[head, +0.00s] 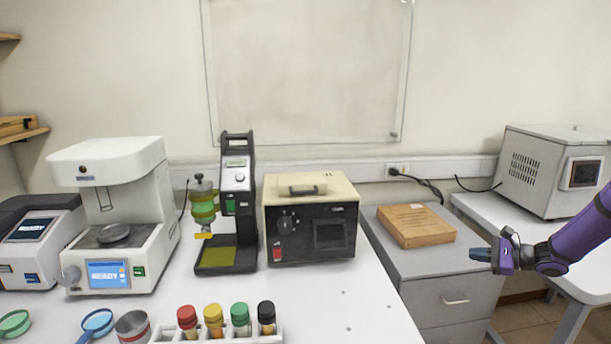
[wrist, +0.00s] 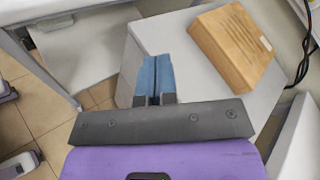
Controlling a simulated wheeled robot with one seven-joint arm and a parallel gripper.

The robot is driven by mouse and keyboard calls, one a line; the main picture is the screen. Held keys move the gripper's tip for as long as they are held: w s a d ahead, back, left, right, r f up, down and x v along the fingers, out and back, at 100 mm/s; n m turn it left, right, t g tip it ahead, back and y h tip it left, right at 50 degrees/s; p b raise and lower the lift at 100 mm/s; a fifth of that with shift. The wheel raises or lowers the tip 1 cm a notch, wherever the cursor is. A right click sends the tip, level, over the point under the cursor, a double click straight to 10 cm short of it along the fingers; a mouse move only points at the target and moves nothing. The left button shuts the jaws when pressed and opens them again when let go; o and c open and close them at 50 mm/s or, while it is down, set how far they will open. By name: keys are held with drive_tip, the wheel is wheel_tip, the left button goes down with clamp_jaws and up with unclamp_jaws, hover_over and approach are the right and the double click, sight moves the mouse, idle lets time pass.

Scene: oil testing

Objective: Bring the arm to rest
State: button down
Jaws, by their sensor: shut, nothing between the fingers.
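My gripper (head: 481,254) is at the right in the head view, on the end of my purple arm. It points left and hangs in the air in front of the grey drawer cabinet (head: 455,292). Its blue fingers (wrist: 155,78) are together in the wrist view, with nothing between them. The gripper touches nothing that I can see.
A wooden box (head: 415,226) lies on the cabinet and shows in the wrist view (wrist: 232,45). The white bench (head: 330,309) at left holds several instruments and a rack (head: 232,332) of capped tubes. A grey oven (head: 548,170) stands on the right table.

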drive_tip(key=s+a+r+n+g+h, duration=0.2)
drive_tip(key=s+a+r+n+g, duration=0.2)
drive_tip(key=s+a+r+n, duration=0.45)
drive_tip(key=s+a+r+n+g+h, duration=0.3)
drive_tip(key=s+a+r, duration=0.3)
drive_tip(key=a+r, duration=0.6)
drive_tip(key=s+r+n+t+h, duration=0.1)
drive_tip(key=s+r+n+h, duration=0.1)
drive_tip(key=s, duration=0.6)
drive_tip(key=s+r+n+t+h, duration=0.1)
drive_tip(key=s+r+n+h, duration=0.1)
drive_tip(key=s+r, duration=0.3)
drive_tip(key=s+a+r+n+t+h, duration=0.1)
drive_tip(key=s+r+n+h, duration=0.1)
drive_tip(key=s, duration=1)
drive_tip(key=shift+r+n+h, duration=0.3)
drive_tip(key=shift+r+n, duration=0.45)
drive_tip(key=shift+r, duration=0.2)
drive_tip(key=shift+s, duration=0.1)
